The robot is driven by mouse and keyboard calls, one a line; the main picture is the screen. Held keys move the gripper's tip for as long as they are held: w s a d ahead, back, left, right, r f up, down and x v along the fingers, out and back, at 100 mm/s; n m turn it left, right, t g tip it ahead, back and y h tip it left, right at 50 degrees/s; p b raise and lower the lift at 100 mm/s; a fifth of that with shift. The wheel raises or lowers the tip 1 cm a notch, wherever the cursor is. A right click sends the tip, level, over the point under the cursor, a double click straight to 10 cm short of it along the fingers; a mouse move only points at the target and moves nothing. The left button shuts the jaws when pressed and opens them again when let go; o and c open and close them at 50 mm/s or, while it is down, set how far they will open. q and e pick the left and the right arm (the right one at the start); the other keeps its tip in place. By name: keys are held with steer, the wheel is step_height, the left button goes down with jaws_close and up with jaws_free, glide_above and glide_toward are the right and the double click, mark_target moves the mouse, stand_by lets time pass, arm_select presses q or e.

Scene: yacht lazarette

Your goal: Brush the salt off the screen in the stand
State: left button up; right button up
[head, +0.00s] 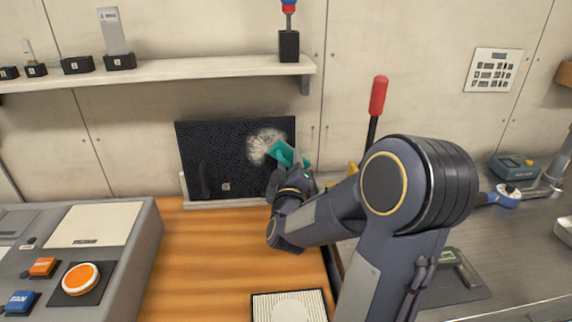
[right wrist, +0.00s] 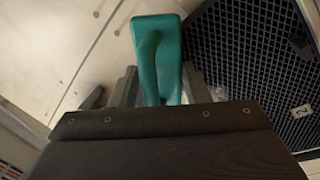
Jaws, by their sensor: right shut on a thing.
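The black mesh screen (head: 215,165) stands upright in a pale stand (head: 225,204) at the back of the wooden worktop. A whitish salt patch (head: 262,146) lies on its upper right part. My right gripper (head: 290,168) is shut on a teal brush (head: 281,152) in front of the screen's right edge, by the salt. In the right wrist view the teal handle (right wrist: 157,58) rises between the fingers, and the screen (right wrist: 245,50) is at the right with a tag marked 2. The brush's bristles are hidden, so contact with the screen cannot be told. My left gripper is not in view.
A shelf (head: 190,69) with several numbered holders runs above the screen. A console (head: 75,255) with an orange button (head: 81,279) stands at the left. A red-handled lever (head: 379,95) rises right of the screen. A pale ribbed pad (head: 290,306) lies in front. The wooden worktop (head: 205,260) between is clear.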

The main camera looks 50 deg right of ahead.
mark_target(275, 148)
steer(key=shift+w+r+p, duration=0.1)
steer(key=shift+r+p, duration=0.55)
steer(key=shift+r, duration=0.3)
steer(key=shift+w+a+f, duration=0.1)
steer(key=shift+w+a, duration=1)
steer(key=shift+a, duration=0.3)
steer(key=shift+w+a+p, duration=0.45)
steer(key=shift+w+a, duration=0.7)
steer(key=shift+a, duration=0.15)
steer(key=shift+w+a+p, duration=0.45)
steer(key=shift+w+a, duration=0.65)
steer(key=shift+a, duration=0.2)
steer(key=shift+w+d+r+p, duration=0.1)
steer(key=shift+w+r+p, duration=0.05)
steer(key=shift+r+p, duration=0.9)
steer(key=shift+d, duration=0.2)
steer(key=shift+s+d+f, duration=0.1)
steer(key=shift+s+d, duration=2.15)
steer(key=shift+d, duration=0.25)
steer(key=shift+s+d+b, duration=0.25)
steer(key=shift+s+d, duration=0.3)
steer(key=shift+d, duration=0.2)
steer(key=shift+s+d+b, duration=0.25)
steer(key=shift+s+d, duration=0.25)
steer(key=shift+d, duration=0.2)
